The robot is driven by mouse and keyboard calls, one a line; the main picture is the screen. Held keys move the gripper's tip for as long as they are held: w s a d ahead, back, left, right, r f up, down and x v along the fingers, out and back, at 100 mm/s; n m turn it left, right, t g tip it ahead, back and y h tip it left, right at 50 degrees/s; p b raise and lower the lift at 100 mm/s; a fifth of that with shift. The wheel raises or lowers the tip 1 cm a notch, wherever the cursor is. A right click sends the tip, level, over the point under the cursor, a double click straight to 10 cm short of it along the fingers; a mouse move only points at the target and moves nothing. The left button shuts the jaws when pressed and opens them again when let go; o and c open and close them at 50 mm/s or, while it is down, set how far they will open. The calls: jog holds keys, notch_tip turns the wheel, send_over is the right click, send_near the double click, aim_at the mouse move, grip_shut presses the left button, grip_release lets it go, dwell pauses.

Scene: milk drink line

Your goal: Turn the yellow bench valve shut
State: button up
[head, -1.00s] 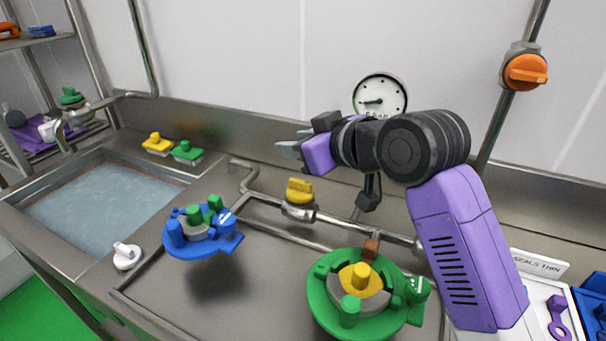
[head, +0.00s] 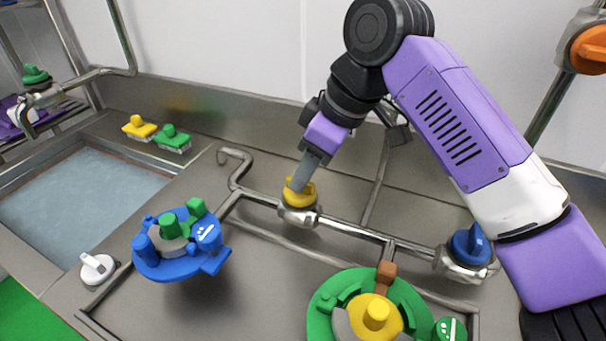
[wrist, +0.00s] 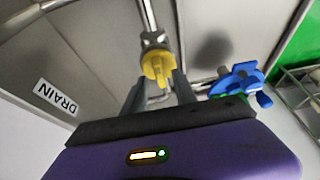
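The yellow bench valve (head: 301,198) sits on the metal pipe behind the blue fixture in the head view. My gripper (head: 298,184) points down at it from above, its fingers at the yellow handle and partly hiding it. In the wrist view the yellow handle (wrist: 155,66) shows its raised grip bar between the tips of my gripper (wrist: 160,80). The two fingers stand apart, one on each side of the handle, with a visible gap to the bar. Contact cannot be told.
A blue valve (head: 470,245) sits further right on the pipe, under my arm. A blue fixture (head: 175,262) and a green one (head: 330,310) stand in front. A water-filled sink (head: 80,200) lies left. An orange valve (head: 590,50) is at upper right.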

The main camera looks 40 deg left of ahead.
jog(key=shift+x, duration=0.85)
grip_shut()
